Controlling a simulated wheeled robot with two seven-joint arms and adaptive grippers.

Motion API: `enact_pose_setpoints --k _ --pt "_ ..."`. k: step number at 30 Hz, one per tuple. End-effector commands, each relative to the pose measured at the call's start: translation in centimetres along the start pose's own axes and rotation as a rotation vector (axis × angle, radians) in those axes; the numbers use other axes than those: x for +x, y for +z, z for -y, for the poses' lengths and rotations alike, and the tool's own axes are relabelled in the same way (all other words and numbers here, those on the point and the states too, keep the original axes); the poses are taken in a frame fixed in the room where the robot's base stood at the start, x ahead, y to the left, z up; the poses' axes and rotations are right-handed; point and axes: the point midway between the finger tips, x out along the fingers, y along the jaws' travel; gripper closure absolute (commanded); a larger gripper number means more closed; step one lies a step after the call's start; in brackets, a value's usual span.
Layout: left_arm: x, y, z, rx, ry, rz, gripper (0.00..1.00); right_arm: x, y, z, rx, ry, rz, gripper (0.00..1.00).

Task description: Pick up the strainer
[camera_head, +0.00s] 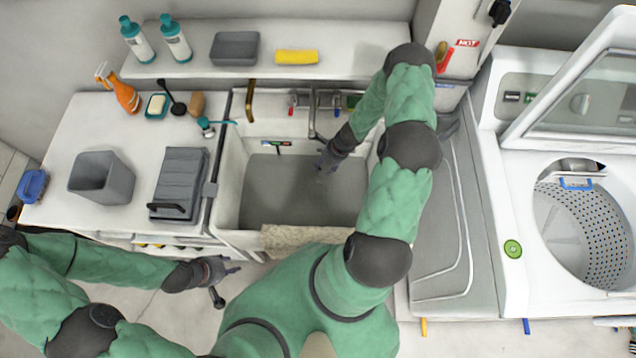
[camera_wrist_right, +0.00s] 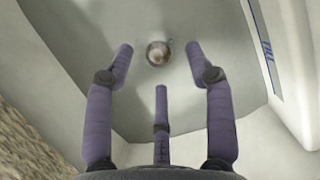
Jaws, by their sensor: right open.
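The strainer (camera_wrist_right: 158,53) shows in the right wrist view as a small round metallic piece on the grey sink floor. It lies just beyond and between the fingertips of my right gripper (camera_wrist_right: 163,62), which is open with its three fingers spread and holds nothing. In the head view my right gripper (camera_head: 327,163) reaches down into the sink basin (camera_head: 300,200); I cannot make out the strainer there. My left gripper (camera_head: 228,284) is in front of the counter, over the floor, with its fingers apart and empty.
The faucet (camera_head: 313,118) stands at the back of the sink. A beige cloth (camera_head: 298,238) hangs over the front rim. An open washing machine (camera_head: 520,210) stands on the right.

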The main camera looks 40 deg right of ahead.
Motion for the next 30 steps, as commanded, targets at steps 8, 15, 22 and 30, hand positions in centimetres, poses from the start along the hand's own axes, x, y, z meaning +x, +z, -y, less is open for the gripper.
enact_pose_setpoints --k 8,15,22,30 --pt "1.1 -0.1 0.4 0.001 0.0 -0.001 0.6 2.5 -0.3 -0.2 0.001 0.002 -0.001 0.45" --pt "2.2 -0.1 0.8 0.001 0.0 -0.001 0.6 5.4 -0.5 -0.2 0.001 0.0 -0.001 0.45" --pt "2.2 -0.1 0.8 0.001 0.0 -0.001 0.6 5.6 -0.5 -0.2 0.0 -0.001 -0.001 0.45" --pt "2.1 -0.1 0.8 0.001 0.0 -0.001 0.6 5.6 -0.5 -0.2 0.0 -0.001 -0.001 0.99"
